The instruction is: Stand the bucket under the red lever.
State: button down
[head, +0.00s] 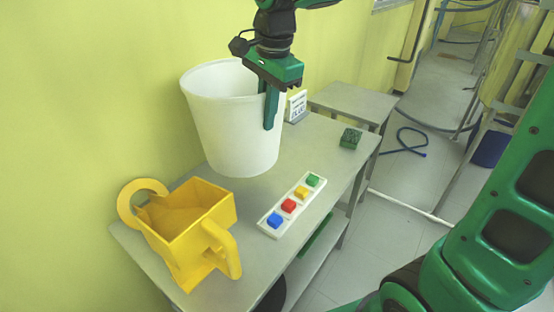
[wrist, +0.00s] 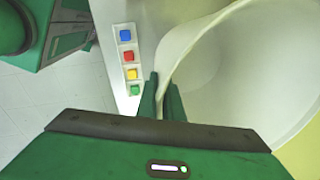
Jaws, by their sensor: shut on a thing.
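A white bucket (head: 232,125) hangs upright over the grey table in the head view, near the wall. My gripper (head: 268,112) is shut on its rim at the right side, with one finger outside the wall. In the wrist view the bucket (wrist: 245,75) fills the right side, and its rim passes between my gripper's fingers (wrist: 164,95). The bucket's bottom seems to be above the tabletop; the exact gap is hard to tell. No red lever can be made out in either view.
On the table (head: 335,150) are a yellow box-like container (head: 190,225) with a ring and handle, a white strip with coloured blocks (head: 292,205), a green sponge-like block (head: 351,138) and a small sign (head: 297,106). A lower grey table (head: 352,100) stands behind. A blue hose (head: 410,145) lies on the floor.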

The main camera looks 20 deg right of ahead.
jog(key=w+d+f, duration=0.5)
jog(key=d+f, duration=0.4)
jog(key=f, duration=0.1)
jog(key=shift+w+d+f, duration=0.15)
jog(key=shift+w+f, duration=0.1)
jog(key=shift+w, duration=0.1)
jog(key=c, duration=1.9)
grip_release()
jog(key=shift+f, duration=0.1)
